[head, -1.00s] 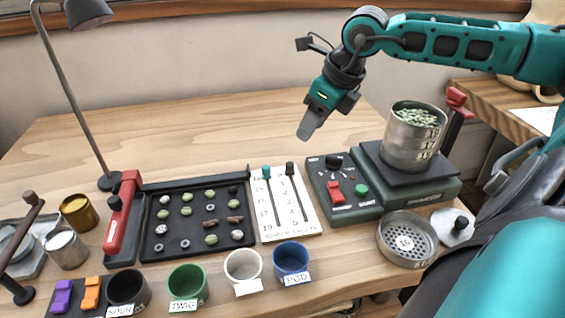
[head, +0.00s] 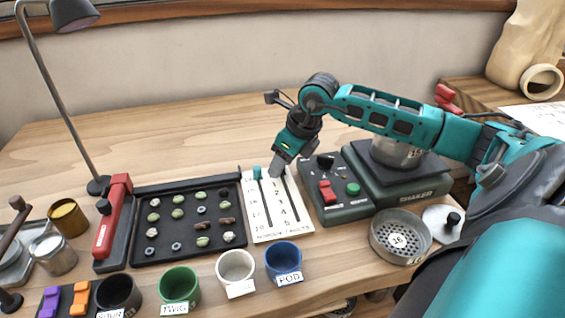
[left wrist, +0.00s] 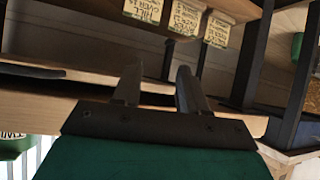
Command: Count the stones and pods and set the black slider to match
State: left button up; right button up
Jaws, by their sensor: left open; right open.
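My right gripper (head: 277,171) is open at the top of the right slot and hides the black slider; contact cannot be told. My left gripper (left wrist: 158,92) is open and empty in the left wrist view, away from the table.
A shaker machine (head: 410,193) and its switch box (head: 336,206) stand right of the board. Black, green, white and blue cups (head: 283,260) line the front. A round sieve (head: 376,240) is front right. A lamp (head: 58,110) stands left. The table's back is clear.

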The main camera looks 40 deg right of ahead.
jog(key=shift+c, duration=0.3)
grip_shut()
dwell(0.5)
